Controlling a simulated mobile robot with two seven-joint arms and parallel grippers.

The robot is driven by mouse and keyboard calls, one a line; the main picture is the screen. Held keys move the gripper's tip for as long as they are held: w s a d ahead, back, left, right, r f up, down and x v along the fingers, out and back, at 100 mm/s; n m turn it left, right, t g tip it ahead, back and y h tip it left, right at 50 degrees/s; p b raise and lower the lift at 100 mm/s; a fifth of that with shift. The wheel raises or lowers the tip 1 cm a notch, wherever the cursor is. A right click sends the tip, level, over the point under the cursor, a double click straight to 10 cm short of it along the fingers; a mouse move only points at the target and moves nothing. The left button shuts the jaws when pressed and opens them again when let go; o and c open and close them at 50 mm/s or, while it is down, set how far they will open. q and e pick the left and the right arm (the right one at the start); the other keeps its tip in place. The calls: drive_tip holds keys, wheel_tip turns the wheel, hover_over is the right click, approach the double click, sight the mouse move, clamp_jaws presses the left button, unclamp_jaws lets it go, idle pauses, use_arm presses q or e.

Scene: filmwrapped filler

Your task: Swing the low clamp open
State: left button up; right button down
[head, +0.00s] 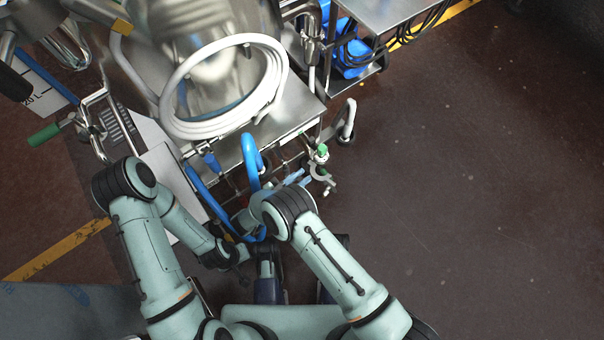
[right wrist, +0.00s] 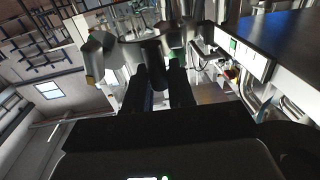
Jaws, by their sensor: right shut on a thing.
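In the right wrist view my right gripper (right wrist: 161,76) points up the picture, its two dark fingers close together. It is shut on a dark part at the low clamp (right wrist: 151,53), just below grey metal fittings. The fingers and the dark background hide much of the clamp, and I cannot make out how far it stands open. In the head view my right arm reaches in beside the steel rig, and its own links hide the clamp. My left forearm is folded low beside it; I cannot make out a left gripper.
A steel rig (head: 310,108) carries a coiled white hose (head: 268,92). A blue hose (head: 250,155) hangs close to my right arm. A valve with green knobs (head: 321,152) juts out at the right. A green handle (head: 44,134) sticks out left. The floor at right is clear.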

drive_tip(key=shift+w+d+r, duration=0.1)
drive_tip(key=shift+d, duration=0.05)
drive_tip(key=c, duration=1.1)
unclamp_jaws()
